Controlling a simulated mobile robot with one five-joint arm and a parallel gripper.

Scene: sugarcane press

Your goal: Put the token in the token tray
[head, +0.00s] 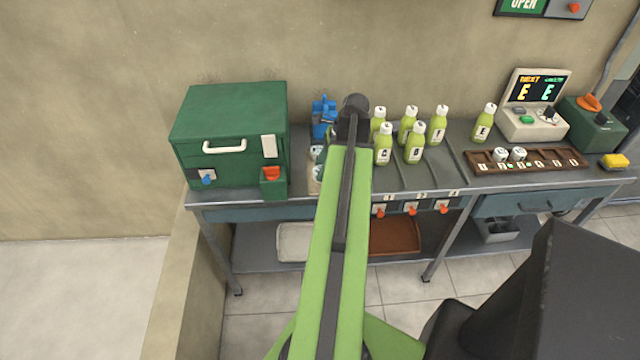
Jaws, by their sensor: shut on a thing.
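My gripper (352,112) is at the far end of my green arm, over the back of the bench beside the green bottles. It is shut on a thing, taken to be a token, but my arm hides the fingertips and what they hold. A long brown tray (480,170) with marked slots, apparently the token tray, lies on the right of the bench, well to the right of my gripper. Two white tokens (501,155) stand in its left part. More small white round pieces (317,153) stand just left of my arm, partly hidden.
Several green bottles (383,145) stand just right of my gripper, with one (485,122) near the display machine (533,105). A green box (228,140) is at left and a blue object (323,112) is behind. A yellow block (614,161) sits at the right edge.

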